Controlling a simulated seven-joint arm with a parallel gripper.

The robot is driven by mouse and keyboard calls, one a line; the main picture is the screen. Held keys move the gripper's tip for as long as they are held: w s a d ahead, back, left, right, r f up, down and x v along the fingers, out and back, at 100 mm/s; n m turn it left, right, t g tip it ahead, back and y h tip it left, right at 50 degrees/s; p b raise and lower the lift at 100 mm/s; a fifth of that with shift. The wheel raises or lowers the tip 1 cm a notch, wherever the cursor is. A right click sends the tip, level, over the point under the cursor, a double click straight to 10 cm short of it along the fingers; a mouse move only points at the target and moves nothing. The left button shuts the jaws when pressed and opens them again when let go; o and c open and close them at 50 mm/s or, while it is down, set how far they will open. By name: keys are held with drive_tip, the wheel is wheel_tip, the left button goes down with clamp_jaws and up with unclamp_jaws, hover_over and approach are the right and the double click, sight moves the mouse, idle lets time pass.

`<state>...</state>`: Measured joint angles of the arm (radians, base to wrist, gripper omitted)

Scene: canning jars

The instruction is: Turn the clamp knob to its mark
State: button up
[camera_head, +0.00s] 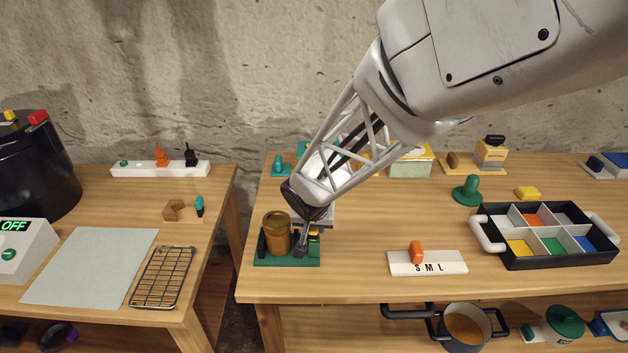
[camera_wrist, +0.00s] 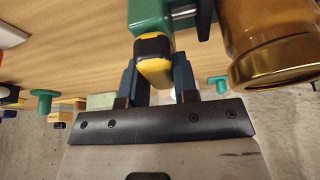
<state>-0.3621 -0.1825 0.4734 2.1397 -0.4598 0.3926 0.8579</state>
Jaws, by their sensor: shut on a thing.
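The clamp knob (camera_wrist: 154,62) is yellow and black, on a green clamp body (camera_wrist: 150,14) with a metal shaft. My gripper (camera_wrist: 157,80) is shut on the knob, one dark finger on each side. In the head view, only a little yellow of the knob (camera_head: 314,234) shows beside my gripper (camera_head: 304,242). An amber jar with a gold lid (camera_head: 277,232) stands upright in the clamp, on a green base (camera_head: 290,261) at the table's front left. It also shows at the right of the wrist view (camera_wrist: 270,45). I cannot make out the knob's mark.
To the right are a white S M L block (camera_head: 428,263) with an orange slider and a black divided tray (camera_head: 545,255). A green knob-shaped piece (camera_head: 467,190) stands behind. The table's left edge is close to the clamp, with a gap before the left table.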

drive_tip(key=m+h, duration=0.1)
drive_tip(key=m, duration=0.1)
drive_tip(key=m+h, duration=0.1)
drive_tip(key=m, duration=0.2)
drive_tip(key=shift+g, duration=0.3)
drive_tip(key=m+g+h, duration=0.1)
drive_tip(key=m, duration=0.3)
drive_tip(key=shift+m, duration=0.4)
drive_tip(key=m+g+h, duration=0.1)
drive_tip(key=m+g, duration=0.1)
drive_tip(key=m, duration=0.3)
drive_tip(key=m+g, duration=0.2)
drive_tip(key=m, duration=0.3)
drive_tip(key=shift+m, duration=0.3)
drive_tip(key=o, duration=0.9)
drive_tip(key=shift+r, duration=0.1)
